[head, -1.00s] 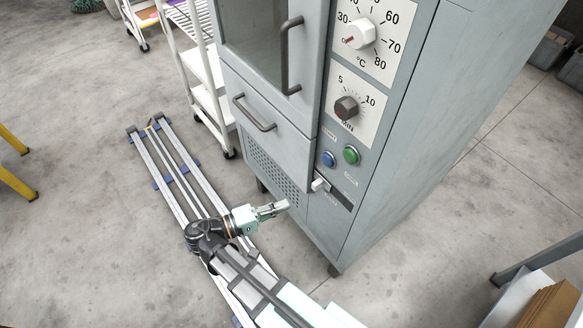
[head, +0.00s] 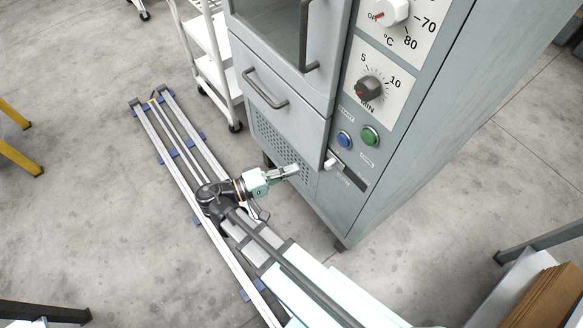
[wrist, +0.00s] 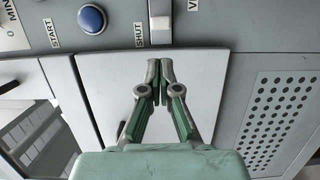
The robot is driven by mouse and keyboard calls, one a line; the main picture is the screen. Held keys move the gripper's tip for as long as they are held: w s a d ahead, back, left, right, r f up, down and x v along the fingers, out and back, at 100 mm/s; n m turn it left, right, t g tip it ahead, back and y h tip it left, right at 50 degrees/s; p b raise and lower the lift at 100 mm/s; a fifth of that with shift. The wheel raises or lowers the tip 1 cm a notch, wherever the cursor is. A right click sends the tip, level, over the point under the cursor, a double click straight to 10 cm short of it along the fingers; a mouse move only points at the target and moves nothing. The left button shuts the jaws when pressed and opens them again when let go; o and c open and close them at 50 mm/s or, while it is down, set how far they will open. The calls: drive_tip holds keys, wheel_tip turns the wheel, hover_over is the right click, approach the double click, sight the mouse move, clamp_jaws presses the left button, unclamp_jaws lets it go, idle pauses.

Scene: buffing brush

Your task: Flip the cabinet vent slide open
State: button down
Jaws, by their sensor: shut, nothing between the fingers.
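The vent slide is a small white knob (head: 330,163) at the left end of a dark slot (head: 353,180) on the front of the grey cabinet (head: 345,210). In the wrist view the white knob (wrist: 160,22) stands just beyond my fingertips, between a "SHUT" label (wrist: 138,35) and a label that starts with V. My gripper (head: 296,169) is shut and empty, left of the knob in the head view with a gap between them. In the wrist view my gripper (wrist: 159,67) has its fingertips together, in front of a pale panel and apart from the knob.
A blue button (head: 344,140) and a green button (head: 369,136) sit above the slot, with a timer dial (head: 368,88) higher up. A drawer handle (head: 264,88) sticks out at upper left. A white trolley (head: 213,60) stands behind.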

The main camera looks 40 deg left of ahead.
sight(331, 157)
drive_tip(key=x, duration=0.7)
drive_tip(key=shift+w+d+p, duration=0.2)
drive_tip(key=shift+w+p, duration=0.1)
drive_tip(key=shift+w, duration=0.05)
drive_tip(key=shift+d, duration=0.1)
